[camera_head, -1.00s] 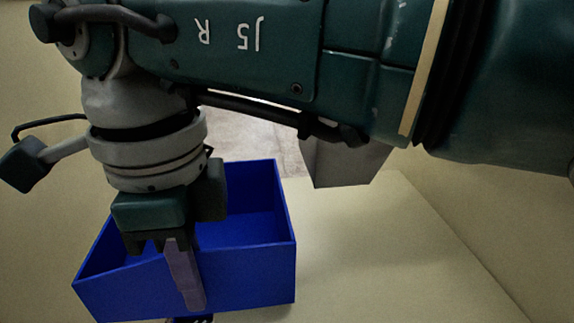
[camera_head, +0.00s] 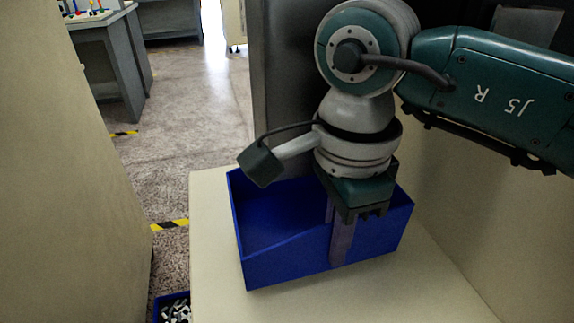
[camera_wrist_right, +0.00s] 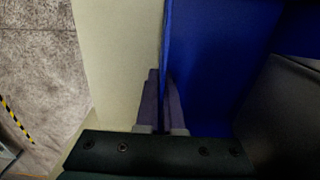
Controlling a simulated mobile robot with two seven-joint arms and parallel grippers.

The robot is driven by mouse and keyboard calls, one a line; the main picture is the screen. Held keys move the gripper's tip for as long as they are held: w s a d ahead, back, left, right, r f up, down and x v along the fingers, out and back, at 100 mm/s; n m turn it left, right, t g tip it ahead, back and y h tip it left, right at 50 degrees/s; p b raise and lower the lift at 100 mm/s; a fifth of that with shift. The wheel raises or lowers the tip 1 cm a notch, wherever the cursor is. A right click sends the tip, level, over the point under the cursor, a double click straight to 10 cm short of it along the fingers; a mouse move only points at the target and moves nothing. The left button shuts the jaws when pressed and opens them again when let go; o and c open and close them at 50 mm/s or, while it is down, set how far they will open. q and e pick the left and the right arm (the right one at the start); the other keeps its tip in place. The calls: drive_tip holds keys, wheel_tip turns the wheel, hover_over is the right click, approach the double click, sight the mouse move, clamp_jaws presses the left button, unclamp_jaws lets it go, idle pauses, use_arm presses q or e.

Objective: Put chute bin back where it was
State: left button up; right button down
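The blue open-topped chute bin (camera_head: 287,262) is in the middle of the head view, upright and seemingly empty. It is over the cream-coloured surface (camera_head: 340,302); I cannot tell whether it rests on it or hangs just above. My right gripper (camera_head: 341,255) points down at the bin's near wall, with one finger outside. In the right wrist view my gripper's fingers (camera_wrist_right: 163,85) sit on either side of the blue wall of the bin (camera_wrist_right: 215,65), closed on it. My left gripper is not in view.
A small blue container (camera_head: 171,309) with pale pieces stands low at the bottom left. A beige wall (camera_head: 60,190) is at the left and a dark grey panel (camera_head: 285,85) behind the bin. A grey workbench (camera_head: 108,50) stands far back across open floor.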

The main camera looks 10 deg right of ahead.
drive_tip(key=shift+a+f, duration=0.1)
drive_tip(key=shift+f, duration=0.5)
drive_tip(key=shift+a+f, duration=0.1)
drive_tip(key=shift+a, duration=0.05)
drive_tip(key=shift+f, duration=0.1)
drive_tip(key=c, duration=1.1)
unclamp_jaws()
drive_tip(key=shift+o, duration=0.2)
